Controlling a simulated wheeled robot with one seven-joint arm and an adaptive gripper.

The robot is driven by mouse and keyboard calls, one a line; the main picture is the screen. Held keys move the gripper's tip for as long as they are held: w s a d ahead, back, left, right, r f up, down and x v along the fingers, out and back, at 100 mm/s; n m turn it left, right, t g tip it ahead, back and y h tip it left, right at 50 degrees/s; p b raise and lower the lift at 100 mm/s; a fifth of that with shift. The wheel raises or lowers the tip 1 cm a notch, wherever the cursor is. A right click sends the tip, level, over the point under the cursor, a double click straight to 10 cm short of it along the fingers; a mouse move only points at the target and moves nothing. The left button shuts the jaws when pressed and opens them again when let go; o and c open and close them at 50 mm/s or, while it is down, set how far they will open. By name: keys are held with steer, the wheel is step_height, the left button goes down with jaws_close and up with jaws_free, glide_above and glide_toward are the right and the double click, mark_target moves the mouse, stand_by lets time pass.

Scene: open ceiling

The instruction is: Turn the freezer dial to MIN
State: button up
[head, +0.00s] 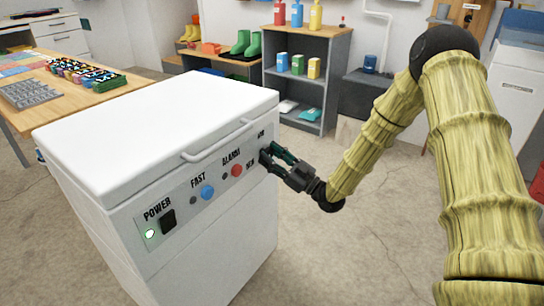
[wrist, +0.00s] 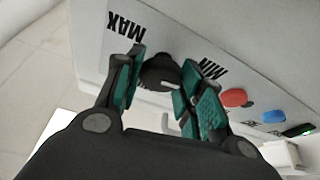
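The freezer (head: 170,105) is a white chest with a labelled front panel. Its black dial (wrist: 160,72) shows in the wrist view between the upside-down MAX label (wrist: 125,25) and MIN label (wrist: 213,68). A small white mark shows on the dial's lower part; its exact pointing direction is hard to tell. My gripper (wrist: 163,72) has one teal-padded finger on each side of the dial, and both seem to touch it. In the head view my gripper (head: 267,155) reaches the right end of the panel from the right and mostly hides the dial.
A red button (head: 237,171), a blue button (head: 207,192) and a black power switch (head: 168,220) with a lit green light sit left along the panel. A lid handle (head: 218,142) juts out above. Open floor lies to the right; a shelf (head: 305,75) stands behind.

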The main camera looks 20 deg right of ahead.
steer(key=o, duration=0.4)
steer(key=shift+d, duration=0.1)
steer(key=v, duration=1.2)
steer(key=shift+w, duration=0.1)
